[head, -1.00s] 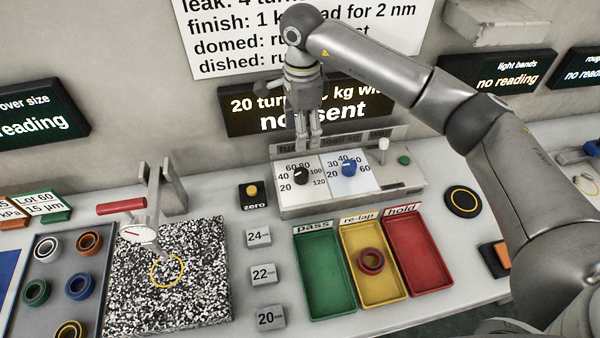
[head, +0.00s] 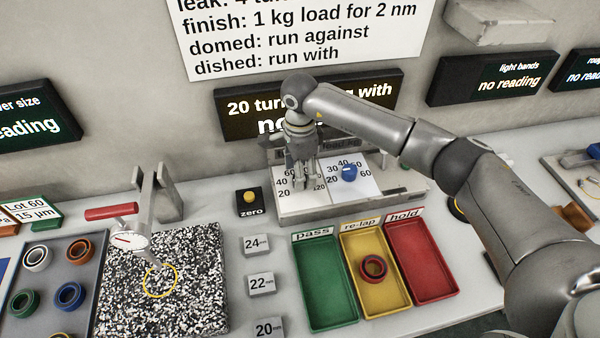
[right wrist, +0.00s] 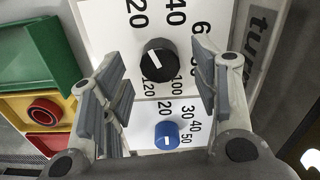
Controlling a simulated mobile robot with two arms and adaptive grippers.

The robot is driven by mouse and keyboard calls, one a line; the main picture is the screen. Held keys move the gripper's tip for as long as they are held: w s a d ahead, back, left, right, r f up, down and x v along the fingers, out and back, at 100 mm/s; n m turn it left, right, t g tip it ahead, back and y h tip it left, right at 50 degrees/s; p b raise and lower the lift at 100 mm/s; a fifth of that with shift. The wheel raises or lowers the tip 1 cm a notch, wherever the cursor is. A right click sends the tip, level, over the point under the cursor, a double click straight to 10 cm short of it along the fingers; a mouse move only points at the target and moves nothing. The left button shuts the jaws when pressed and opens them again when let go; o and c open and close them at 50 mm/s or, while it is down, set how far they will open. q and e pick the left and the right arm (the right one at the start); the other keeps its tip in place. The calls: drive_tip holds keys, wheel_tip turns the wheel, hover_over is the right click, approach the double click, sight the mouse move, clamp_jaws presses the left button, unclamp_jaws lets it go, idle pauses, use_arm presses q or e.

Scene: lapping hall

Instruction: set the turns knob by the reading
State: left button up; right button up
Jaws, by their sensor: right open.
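The black turns knob (right wrist: 158,58) sits on a white dial with numbers from 20 to 120, and its white pointer line shows in the right wrist view. In the head view my right gripper (head: 302,182) hides it. The right gripper is open in the right wrist view (right wrist: 160,92), its fingers spread on either side of the knob and apart from it. A blue knob (head: 349,173) sits beside it on a second dial, also in the right wrist view (right wrist: 167,135). The wall display (head: 240,108) reads "20 tur… with", partly hidden by my arm.
Green pass (head: 325,285), yellow re-lap (head: 385,295) and red hold (head: 420,265) trays stand in front of the control box (head: 400,200). A dark red ring (head: 373,267) lies in the yellow tray. A zero button (head: 249,197) and size blocks are at left.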

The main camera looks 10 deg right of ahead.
drive_tip(key=shift+f, duration=1.2)
drive_tip(key=c, duration=1)
drive_tip(key=shift+c, duration=0.2)
